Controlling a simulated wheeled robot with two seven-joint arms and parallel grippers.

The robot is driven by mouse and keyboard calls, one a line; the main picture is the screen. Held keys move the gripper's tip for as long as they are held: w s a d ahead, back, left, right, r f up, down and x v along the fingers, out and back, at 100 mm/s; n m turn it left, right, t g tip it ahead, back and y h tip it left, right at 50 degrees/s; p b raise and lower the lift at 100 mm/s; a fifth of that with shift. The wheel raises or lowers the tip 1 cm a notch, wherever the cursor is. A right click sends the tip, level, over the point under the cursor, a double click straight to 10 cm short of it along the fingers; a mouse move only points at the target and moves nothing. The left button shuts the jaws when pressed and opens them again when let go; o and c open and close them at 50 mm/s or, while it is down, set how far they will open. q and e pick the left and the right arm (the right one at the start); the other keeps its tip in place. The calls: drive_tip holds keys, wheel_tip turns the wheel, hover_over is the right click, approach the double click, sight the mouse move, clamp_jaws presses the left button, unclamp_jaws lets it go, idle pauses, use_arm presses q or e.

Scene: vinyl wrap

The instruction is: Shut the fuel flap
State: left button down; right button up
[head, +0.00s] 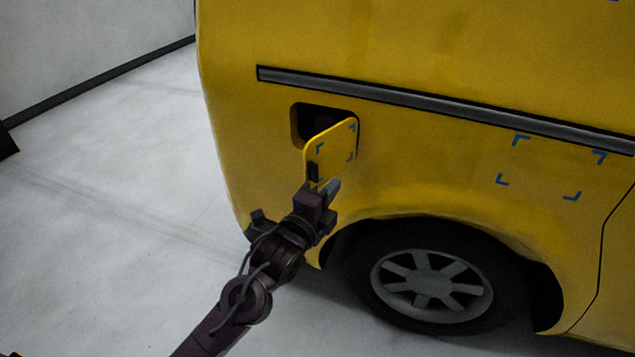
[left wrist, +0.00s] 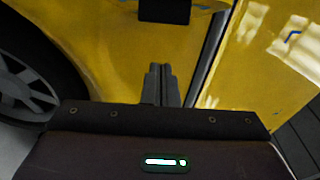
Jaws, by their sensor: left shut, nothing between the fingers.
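The yellow fuel flap (head: 334,150) stands open in the head view, swung out from the van's side, with blue corner marks on its face. The dark filler recess (head: 306,122) shows behind it. My left gripper (head: 333,187) is at the flap's lower edge, fingers shut and empty. I cannot tell whether they touch the flap. In the left wrist view the closed fingers (left wrist: 161,76) point at yellow surfaces. A black block there (left wrist: 165,10) is cut off by the top edge, and I cannot tell what it is. My right gripper is not in view.
The yellow van (head: 420,170) fills the right side, with a grey trim strip (head: 440,107) above the flap and a wheel (head: 432,285) low right of the gripper. Blue corner marks also sit on the body at right. The pale floor (head: 110,200) at left is clear.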

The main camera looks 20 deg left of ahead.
use_arm(q)
drive_tip(key=a, duration=0.1)
drive_tip(key=w+a, duration=0.1)
drive_tip(key=a, duration=0.1)
drive_tip(key=shift+a, duration=0.1)
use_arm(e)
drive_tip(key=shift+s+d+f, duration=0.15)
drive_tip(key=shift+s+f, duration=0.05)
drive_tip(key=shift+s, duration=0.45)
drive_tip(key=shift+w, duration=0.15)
use_arm(q)
drive_tip(key=shift+a, duration=0.15)
